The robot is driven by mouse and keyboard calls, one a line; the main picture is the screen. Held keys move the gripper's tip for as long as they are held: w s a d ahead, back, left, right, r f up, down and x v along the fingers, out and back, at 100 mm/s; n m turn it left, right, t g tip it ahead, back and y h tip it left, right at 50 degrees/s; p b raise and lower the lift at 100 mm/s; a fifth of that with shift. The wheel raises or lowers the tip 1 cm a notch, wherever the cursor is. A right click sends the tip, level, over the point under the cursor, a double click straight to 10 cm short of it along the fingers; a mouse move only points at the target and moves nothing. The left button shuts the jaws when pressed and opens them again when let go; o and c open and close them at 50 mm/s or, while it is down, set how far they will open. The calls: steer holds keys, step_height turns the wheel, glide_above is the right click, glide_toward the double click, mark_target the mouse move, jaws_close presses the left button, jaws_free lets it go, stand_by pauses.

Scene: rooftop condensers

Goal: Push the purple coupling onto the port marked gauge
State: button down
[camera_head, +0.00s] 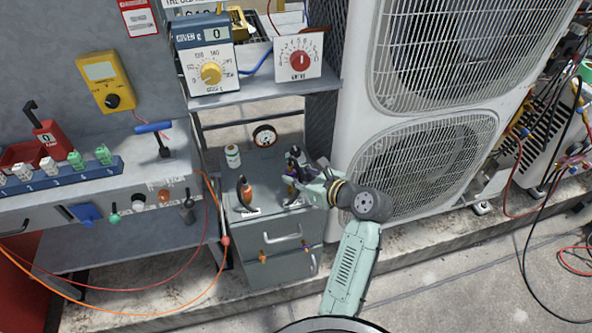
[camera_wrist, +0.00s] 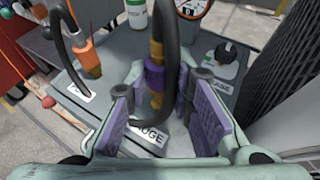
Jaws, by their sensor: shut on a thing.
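The purple coupling (camera_wrist: 153,76) is upright on the end of a black hose that arches up and back between my fingers. It also shows in the head view (camera_head: 291,188), partly covered by my gripper (camera_head: 298,188). In the wrist view my gripper (camera_wrist: 168,108) has its purple pads on either side of the hose and coupling, and is shut on the coupling. A label reading gauge (camera_wrist: 150,134) lies on the cabinet top near it. A brass part (camera_wrist: 157,101) shows below the coupling; I cannot tell how far the coupling sits on the port.
An orange coupling (camera_wrist: 89,62) on another black hose stands to the left on the grey cabinet top (camera_head: 263,172). A white bottle (camera_head: 232,156) and a round dial (camera_head: 265,136) stand behind. A dark knob (camera_wrist: 226,59) is at right. The condenser (camera_head: 350,120) stands close on the right.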

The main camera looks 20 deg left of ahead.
steer(key=shift+f, duration=0.3)
steer(key=shift+f, duration=1.4)
stand_by(1.5)
steer(key=c, duration=1.3)
jaws_free()
steer(key=shift+r, duration=0.1)
steer(key=shift+r, duration=3.65)
